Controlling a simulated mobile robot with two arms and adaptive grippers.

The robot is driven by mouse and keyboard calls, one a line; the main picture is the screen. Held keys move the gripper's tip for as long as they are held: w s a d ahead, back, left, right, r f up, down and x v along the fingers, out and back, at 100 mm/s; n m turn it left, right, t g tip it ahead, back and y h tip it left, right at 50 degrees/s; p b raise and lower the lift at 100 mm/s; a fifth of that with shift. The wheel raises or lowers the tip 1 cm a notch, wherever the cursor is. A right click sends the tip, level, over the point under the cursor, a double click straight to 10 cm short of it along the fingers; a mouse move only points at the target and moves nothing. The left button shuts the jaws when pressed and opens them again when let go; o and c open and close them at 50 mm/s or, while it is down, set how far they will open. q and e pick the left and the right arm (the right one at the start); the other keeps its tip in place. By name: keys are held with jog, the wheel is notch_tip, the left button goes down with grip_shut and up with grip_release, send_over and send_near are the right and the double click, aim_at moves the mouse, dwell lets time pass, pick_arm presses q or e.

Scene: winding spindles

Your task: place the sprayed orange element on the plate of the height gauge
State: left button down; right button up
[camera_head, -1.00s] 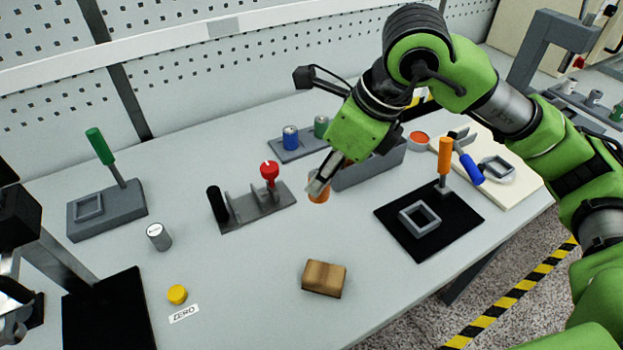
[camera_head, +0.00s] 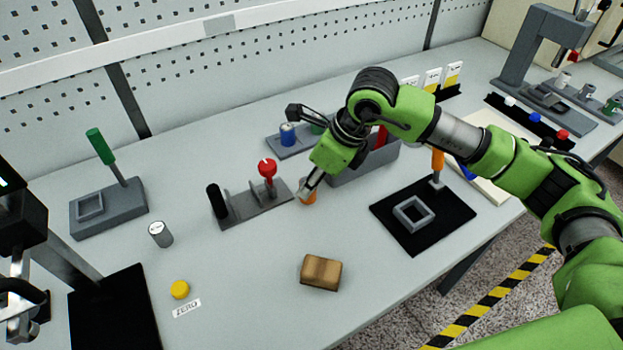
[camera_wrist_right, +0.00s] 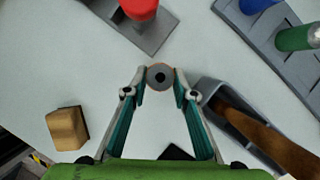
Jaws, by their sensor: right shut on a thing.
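The orange element (camera_head: 308,194) is a small cup-like piece at the tips of my right gripper (camera_head: 312,184), just right of the grey rack. In the right wrist view, the right gripper (camera_wrist_right: 160,82) is shut on the element, whose grey round end (camera_wrist_right: 160,75) with a dark central hole faces the camera. Whether it touches the table is unclear. The height gauge (camera_head: 22,220) stands at the left edge, partly cut off, with its black plate (camera_head: 115,312) at its foot. The visible part of the plate is bare.
A yellow button (camera_head: 180,289) and a ZERO label (camera_head: 187,307) lie right of the plate. A silver cylinder (camera_head: 160,234), a wooden block (camera_head: 321,272) and the grey rack (camera_head: 240,206) with a red-topped tool (camera_head: 267,168) stand nearby. Table between block and button is clear.

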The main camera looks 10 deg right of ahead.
jog(key=shift+f, duration=0.15)
jog(key=o, duration=1.1)
